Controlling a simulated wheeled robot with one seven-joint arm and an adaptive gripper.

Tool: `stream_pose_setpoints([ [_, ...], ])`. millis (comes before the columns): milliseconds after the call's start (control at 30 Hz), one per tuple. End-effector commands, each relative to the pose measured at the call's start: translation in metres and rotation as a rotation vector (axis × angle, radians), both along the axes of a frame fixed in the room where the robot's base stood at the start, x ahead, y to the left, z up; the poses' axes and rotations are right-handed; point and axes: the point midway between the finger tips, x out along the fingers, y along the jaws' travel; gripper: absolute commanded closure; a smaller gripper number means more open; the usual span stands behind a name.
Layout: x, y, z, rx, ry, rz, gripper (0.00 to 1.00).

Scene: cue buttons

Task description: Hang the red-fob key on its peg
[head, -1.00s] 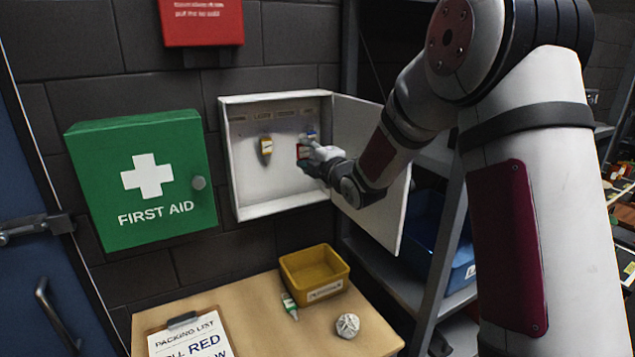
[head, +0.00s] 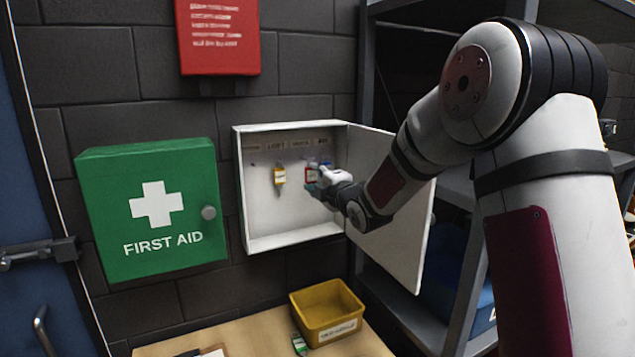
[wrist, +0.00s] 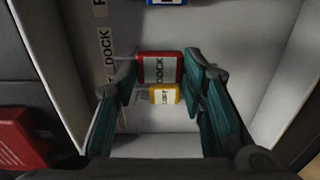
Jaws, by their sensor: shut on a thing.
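The red-fob key (head: 311,174) is inside the open white key cabinet (head: 270,243), near the back panel. In the wrist view its red fob (wrist: 145,68) has a pale label reading DOCK and sits between my two fingers. My gripper (head: 316,178) reaches in from the right and is shut on this fob. A strip label reading DOCK (wrist: 106,46) is on the cabinet back. The peg and the key's upper end are too small or hidden, so I cannot tell whether they touch.
A yellow-fob key (head: 280,176) hangs left of the red one. A blue fob (wrist: 166,2) is on the other side. The cabinet door (head: 395,220) stands open at right. A green first aid box (head: 150,210) is at left. A yellow bin (head: 328,310) stands on the bench below.

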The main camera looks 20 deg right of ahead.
Motion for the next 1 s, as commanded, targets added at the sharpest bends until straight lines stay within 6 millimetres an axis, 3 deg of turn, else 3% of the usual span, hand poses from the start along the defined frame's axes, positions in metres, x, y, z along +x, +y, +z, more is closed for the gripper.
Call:
stream_pose_setpoints([
  [1000,0.050,0.010,-0.006,0.000,-0.002,0.000,0.99],
])
